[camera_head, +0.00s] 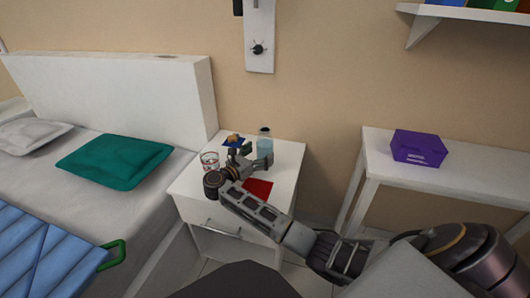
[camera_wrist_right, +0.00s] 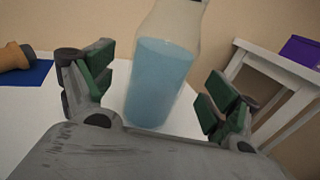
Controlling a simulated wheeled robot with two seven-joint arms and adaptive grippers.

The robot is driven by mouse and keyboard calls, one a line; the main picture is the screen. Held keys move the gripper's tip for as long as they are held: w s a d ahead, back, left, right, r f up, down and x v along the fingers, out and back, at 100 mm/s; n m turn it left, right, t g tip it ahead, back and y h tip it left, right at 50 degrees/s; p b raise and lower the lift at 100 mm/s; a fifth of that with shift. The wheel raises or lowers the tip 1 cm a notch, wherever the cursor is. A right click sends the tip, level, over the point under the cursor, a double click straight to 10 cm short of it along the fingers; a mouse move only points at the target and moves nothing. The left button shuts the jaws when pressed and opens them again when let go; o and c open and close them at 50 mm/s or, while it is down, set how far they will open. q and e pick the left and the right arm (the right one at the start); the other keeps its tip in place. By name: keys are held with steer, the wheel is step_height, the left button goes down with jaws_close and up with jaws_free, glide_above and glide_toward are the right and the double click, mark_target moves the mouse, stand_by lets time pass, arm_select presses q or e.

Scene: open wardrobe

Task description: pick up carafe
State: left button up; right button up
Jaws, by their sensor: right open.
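The carafe (camera_head: 264,142) is a clear bottle with blue liquid, upright on the white nightstand (camera_head: 290,160) near its back edge. In the right wrist view the carafe (camera_wrist_right: 160,75) stands between and beyond the two green-padded fingers, its top cut off by the frame. My right gripper (camera_head: 254,156) is open and empty, just in front of the carafe; it also shows in the right wrist view (camera_wrist_right: 150,100). I cannot tell whether a finger touches the carafe. My left gripper is not in view.
A drinking glass (camera_head: 210,161), a red item (camera_head: 258,189) and a blue item with something orange-brown on it (camera_head: 233,141) share the nightstand. The bed with a teal pillow (camera_head: 113,160) is at left. A white table with a purple box (camera_head: 419,148) is at right.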

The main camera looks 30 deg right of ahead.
mark_target(265, 149)
steer(key=shift+b+x, duration=0.35)
steer(key=shift+x, duration=0.7)
steer(key=shift+w+d, duration=0.2)
steer(key=shift+d, duration=0.5)
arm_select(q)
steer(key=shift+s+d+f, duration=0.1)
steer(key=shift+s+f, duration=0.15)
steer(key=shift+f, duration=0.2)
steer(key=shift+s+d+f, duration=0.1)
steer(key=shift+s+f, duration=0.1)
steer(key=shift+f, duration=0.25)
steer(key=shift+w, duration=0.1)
